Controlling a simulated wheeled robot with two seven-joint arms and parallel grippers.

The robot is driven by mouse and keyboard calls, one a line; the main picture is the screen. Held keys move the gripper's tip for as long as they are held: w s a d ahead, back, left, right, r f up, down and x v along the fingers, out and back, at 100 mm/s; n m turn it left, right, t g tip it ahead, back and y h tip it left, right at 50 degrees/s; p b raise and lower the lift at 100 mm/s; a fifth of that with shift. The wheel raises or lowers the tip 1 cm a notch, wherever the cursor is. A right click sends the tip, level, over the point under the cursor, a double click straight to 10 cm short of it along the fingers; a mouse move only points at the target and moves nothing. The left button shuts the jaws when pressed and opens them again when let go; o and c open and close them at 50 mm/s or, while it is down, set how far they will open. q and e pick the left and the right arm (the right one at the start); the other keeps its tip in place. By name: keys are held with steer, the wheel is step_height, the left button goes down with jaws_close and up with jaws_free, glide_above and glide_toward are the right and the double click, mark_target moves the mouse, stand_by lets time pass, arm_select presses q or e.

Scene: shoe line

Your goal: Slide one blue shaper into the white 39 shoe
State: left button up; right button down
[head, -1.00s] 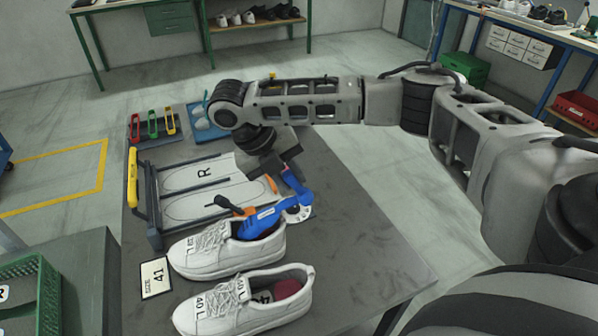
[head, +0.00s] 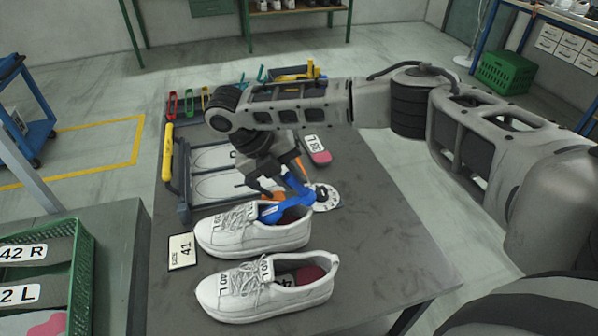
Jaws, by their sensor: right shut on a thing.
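The upper white shoe (head: 240,238) lies on the grey table, toe to the left; its tongue label is hard to read. A blue shaper (head: 290,208) reaches into its opening, front end hidden inside, rear end sticking up and out to the right. My right gripper (head: 282,188) is above the opening, shut on the blue shaper; its fingertips are partly hidden. A second white shoe (head: 235,298), labelled 40 L, lies nearer, with something red in its opening. My left gripper is not in view.
A size 41 card (head: 181,251) lies left of the shoes. A rack with a yellow handle (head: 168,152) and sole outlines stands behind them. A white disc (head: 328,198) lies right of the upper shoe. A green crate (head: 80,262) is at left. The table's right side is clear.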

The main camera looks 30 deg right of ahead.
mark_target(293, 201)
steer(key=shift+w+a+f, duration=0.15)
steer(key=shift+a+f, duration=0.05)
steer(key=shift+a, duration=0.1)
steer(key=shift+w+a+f+y, duration=0.2)
steer(key=shift+a+f+y, duration=0.15)
steer(key=shift+f, duration=0.3)
steer(key=shift+s+d+f+t+y+p, duration=0.2)
steer(key=shift+s+f+t+y+p, duration=0.1)
steer(key=shift+f+t+y, duration=0.2)
steer(key=shift+s+d+f+y, duration=0.1)
steer(key=shift+f+y, duration=0.1)
steer(key=shift+f, duration=0.15)
steer(key=shift+s+d+f+y, duration=0.1)
steer(key=shift+f+y, duration=0.05)
steer(key=shift+f, duration=0.2)
steer(key=shift+w+d+f+y, duration=0.15)
steer(key=shift+f, duration=0.2)
steer(key=shift+w+d+f+y, duration=0.1)
steer(key=shift+f+y, duration=0.05)
steer(key=shift+f, duration=0.2)
steer(key=shift+s+d+f+t+y, duration=0.1)
steer(key=shift+s+f+t+y, duration=0.1)
steer(key=shift+f+t+y, duration=0.15)
steer(key=shift+d+f+y, duration=0.1)
steer(key=shift+f+y, duration=0.1)
steer(key=shift+y, duration=0.05)
